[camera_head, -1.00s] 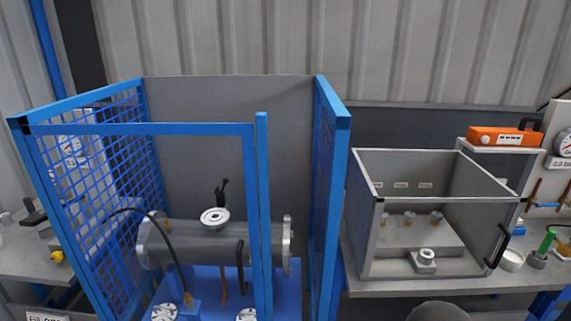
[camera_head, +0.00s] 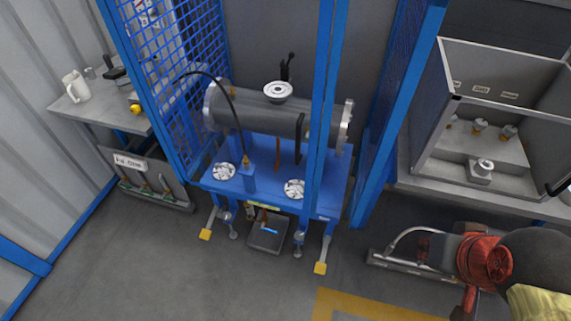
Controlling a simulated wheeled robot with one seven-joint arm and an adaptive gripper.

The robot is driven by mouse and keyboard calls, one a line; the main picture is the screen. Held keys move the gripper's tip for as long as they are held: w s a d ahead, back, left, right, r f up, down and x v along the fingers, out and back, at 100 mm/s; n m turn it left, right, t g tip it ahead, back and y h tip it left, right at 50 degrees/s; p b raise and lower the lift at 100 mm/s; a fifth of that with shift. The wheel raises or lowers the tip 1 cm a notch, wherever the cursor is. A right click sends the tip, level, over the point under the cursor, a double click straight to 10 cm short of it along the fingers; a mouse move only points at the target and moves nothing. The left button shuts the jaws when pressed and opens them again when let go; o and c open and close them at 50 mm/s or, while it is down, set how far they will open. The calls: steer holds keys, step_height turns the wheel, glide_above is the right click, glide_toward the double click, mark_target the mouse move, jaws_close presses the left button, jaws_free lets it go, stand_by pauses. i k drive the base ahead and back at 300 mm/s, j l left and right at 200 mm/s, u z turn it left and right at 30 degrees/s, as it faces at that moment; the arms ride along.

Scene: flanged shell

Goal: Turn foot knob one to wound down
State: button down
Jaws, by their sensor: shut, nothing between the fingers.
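The blue stand (camera_head: 262,158) bears a grey flanged cylinder (camera_head: 255,115) inside the blue frame. Below its front edge, small grey round knob-like parts show at the left foot (camera_head: 227,216) and at the right foot (camera_head: 304,221). Lower round ends touch or nearly touch the floor beneath them. No readable label tells which is foot knob one, and their wound position is too small to tell. Two pale slotted discs lie on the stand's top, one left (camera_head: 224,171) and one right (camera_head: 295,188). My gripper is not in view.
A grey pedal-like box (camera_head: 268,232) sits on the floor between the feet. Yellow pads stick out at left (camera_head: 206,234) and right (camera_head: 320,267). The floor in front of the stand (camera_head: 220,285) is clear.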

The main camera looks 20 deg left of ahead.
mark_target(227, 217)
steer(key=u, duration=1.55)
steer(key=i+j, duration=0.2)
steer(key=i, duration=0.25)
steer(key=i+j+u, duration=0.1)
steer(key=i+j, duration=0.15)
steer(key=i, duration=0.15)
